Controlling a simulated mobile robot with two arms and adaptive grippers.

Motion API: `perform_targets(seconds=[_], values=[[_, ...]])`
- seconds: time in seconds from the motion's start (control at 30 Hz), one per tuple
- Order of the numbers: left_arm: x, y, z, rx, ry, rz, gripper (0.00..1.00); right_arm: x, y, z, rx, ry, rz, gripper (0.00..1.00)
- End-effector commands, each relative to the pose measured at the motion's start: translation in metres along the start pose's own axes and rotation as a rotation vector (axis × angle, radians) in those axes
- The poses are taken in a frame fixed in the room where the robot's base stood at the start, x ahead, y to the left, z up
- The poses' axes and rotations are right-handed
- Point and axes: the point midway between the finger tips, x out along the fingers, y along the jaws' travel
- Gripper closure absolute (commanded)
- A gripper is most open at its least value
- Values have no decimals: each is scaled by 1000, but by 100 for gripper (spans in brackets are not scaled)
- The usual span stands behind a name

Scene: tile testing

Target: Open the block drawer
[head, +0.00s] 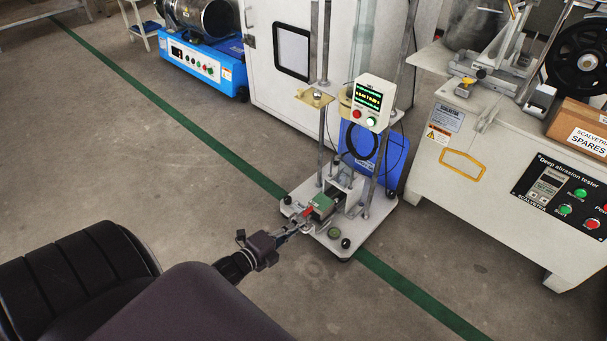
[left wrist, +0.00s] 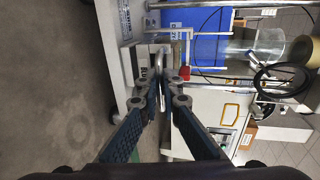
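The tile test stand (head: 352,222) stands on the floor, with a white base plate and upright rods. Low on it is a small grey block unit (head: 343,192) with a green block (head: 321,207) and a red part at its front. My left gripper (head: 297,228) reaches the front of this unit from the left. In the left wrist view its two fingers (left wrist: 159,84) come close together with a grey handle (left wrist: 159,62) between them. They look shut on it, though the contact is partly hidden. How far the drawer is out is not clear. My right gripper is not in view.
A control box (head: 369,104) with a lit display is on the stand, and a blue panel (head: 366,153) is behind it. The Deep abrasion tester (head: 500,190) is at right, and a blue machine (head: 205,65) at upper left.

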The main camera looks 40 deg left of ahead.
Motion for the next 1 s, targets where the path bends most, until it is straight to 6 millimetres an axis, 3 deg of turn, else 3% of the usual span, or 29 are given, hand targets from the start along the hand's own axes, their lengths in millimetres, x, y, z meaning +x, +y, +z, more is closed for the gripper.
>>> perform_targets(seconds=[0.27, 0.3, 0.37, 0.67, 0.87, 1.0], values=[[0, 1, 0, 0, 0, 1, 100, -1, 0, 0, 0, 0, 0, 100], [0, 1, 0, 0, 0, 1, 92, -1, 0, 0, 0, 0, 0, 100], [0, 1, 0, 0, 0, 1, 88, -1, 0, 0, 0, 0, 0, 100], [-2, 1, 0, 0, 0, 0, 88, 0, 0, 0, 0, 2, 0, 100], [-22, 2, 0, 0, 0, 2, 88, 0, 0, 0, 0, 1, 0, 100], [-48, 2, 0, -1, 0, 3, 88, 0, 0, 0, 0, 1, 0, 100]])
